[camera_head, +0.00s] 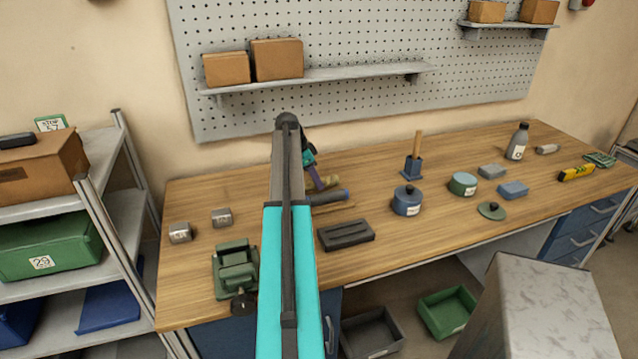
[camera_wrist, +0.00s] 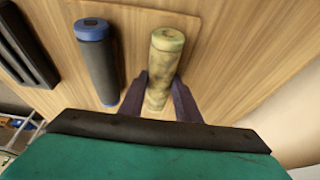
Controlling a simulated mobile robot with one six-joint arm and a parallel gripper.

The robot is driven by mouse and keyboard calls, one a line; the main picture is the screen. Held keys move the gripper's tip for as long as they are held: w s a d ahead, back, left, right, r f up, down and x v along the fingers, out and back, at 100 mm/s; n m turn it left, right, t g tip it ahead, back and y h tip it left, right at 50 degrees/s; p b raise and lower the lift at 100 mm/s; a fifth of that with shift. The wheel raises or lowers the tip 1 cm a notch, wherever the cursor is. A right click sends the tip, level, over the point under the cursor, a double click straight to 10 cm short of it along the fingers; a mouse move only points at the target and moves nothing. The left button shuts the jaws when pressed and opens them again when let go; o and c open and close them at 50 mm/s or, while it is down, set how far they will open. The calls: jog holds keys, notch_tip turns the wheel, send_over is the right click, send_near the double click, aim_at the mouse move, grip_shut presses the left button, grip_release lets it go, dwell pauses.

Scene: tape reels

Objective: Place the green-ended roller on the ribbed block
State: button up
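The green-ended roller (camera_wrist: 166,62) is a mottled yellow-green cylinder in the wrist view, with a pale green end cap. It shows only partly in the head view (camera_head: 329,182), behind my arm. My gripper (camera_wrist: 160,83) has its two dark fingers on either side of this roller; whether they press on it I cannot tell. The ribbed block (camera_head: 346,234) is dark grey with long slots on top and lies nearer the table's front edge, with nothing on it. It also shows at the left of the wrist view (camera_wrist: 27,45).
A dark roller with blue ends (camera_wrist: 98,62) lies beside the green-ended one, close to my left finger. A green fixture (camera_head: 236,268) stands left of my arm, and a blue round pot (camera_head: 407,201) stands right of the block. The table between block and pot is clear.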

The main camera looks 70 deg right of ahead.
grip_shut()
jog(key=shift+r, duration=0.15)
jog(key=shift+r+b, duration=0.75)
jog(key=shift+r, duration=0.65)
jog(key=shift+s+a+r, duration=0.1)
jog(key=shift+a+r, duration=0.05)
jog(key=shift+a, duration=0.1)
jog(key=s+a+b, duration=0.2)
jog(key=a, duration=0.5)
jog(key=s+a+r+b, duration=0.1)
jog(key=s+a, duration=0.2)
jog(key=a, duration=0.4)
jog(key=shift+s+a+r+b, duration=0.15)
jog(key=shift+s+r+b, duration=0.15)
jog(key=shift+s+b, duration=0.05)
